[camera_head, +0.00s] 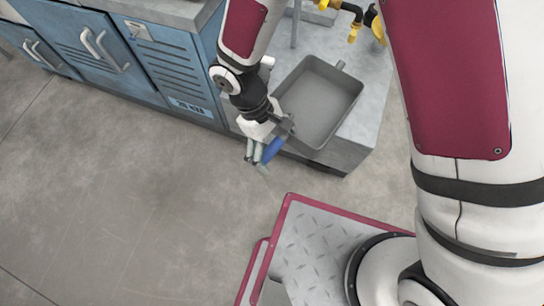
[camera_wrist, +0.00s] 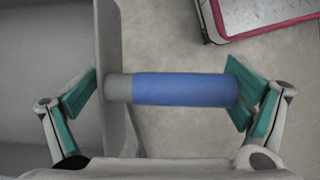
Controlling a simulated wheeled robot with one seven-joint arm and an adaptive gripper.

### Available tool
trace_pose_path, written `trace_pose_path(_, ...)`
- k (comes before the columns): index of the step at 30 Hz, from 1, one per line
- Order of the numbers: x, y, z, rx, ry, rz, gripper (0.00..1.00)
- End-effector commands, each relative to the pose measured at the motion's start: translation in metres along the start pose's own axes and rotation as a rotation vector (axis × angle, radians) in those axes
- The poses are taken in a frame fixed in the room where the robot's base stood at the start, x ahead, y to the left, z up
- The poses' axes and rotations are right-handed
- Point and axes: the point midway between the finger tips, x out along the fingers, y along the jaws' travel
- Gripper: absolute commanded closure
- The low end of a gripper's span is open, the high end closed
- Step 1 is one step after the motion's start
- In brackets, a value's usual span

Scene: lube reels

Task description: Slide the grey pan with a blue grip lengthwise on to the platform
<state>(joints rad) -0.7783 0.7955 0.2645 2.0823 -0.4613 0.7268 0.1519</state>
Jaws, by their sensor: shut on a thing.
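The grey pan (camera_head: 318,100) is a rectangular open tray, empty inside, over a grey slab-like platform (camera_head: 372,125) beside the cabinets. Its near end reaches about the platform's front edge; the head view does not show how fully it rests there. The blue grip (camera_head: 273,150) sticks out from the pan's near end over the floor. My gripper (camera_head: 264,148) is at this grip. In the wrist view, the grip (camera_wrist: 185,90) lies between the green-padded fingers of my gripper (camera_wrist: 160,100), with the pan's wall (camera_wrist: 112,60) at the left. My gripper is shut on the pan.
Blue cabinets (camera_head: 90,45) with a grey top (camera_head: 165,10) stand left of the platform. Yellow-and-black pipe fittings (camera_head: 354,15) are behind the pan, near my arm. The concrete floor (camera_head: 120,180) in front is clear.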

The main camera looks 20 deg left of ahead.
Motion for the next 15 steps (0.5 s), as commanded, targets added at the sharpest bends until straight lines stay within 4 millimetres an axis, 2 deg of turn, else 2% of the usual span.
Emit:
trace_pose_path(1, 0.009, -0.008, -0.004, -0.027, 0.000, 0.013, 0.44)
trace_pose_path(6, 0.017, -0.018, -0.008, -0.061, 0.000, 0.028, 0.44)
trace_pose_path(15, 0.030, -0.005, -0.015, -0.061, 0.002, 0.028, 0.44)
